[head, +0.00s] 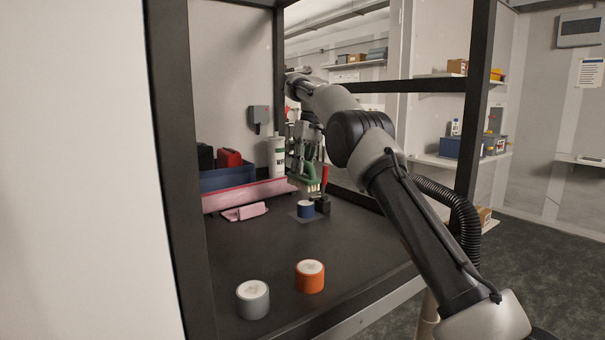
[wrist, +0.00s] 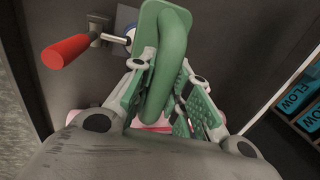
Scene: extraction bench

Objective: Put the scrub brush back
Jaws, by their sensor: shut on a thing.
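The scrub brush (head: 306,180) is green with pale bristles on its underside. In the head view it hangs below my gripper (head: 304,160), above the back of the dark bench. In the wrist view the brush's thick green handle (wrist: 172,62) runs between the fingers of my gripper (wrist: 166,92), which is shut on it. The bristles are hidden in the wrist view. The head view does not show clearly whether the brush touches anything beneath it.
A red-handled clamp (head: 325,180) stands close to the brush, by a blue roll (head: 305,209). A white bottle (head: 276,157), blue bin (head: 228,179), pink tray (head: 247,195) and pink cloth (head: 244,212) are left. Orange (head: 310,277) and grey (head: 253,300) rolls stand in front. Dark posts frame the bench.

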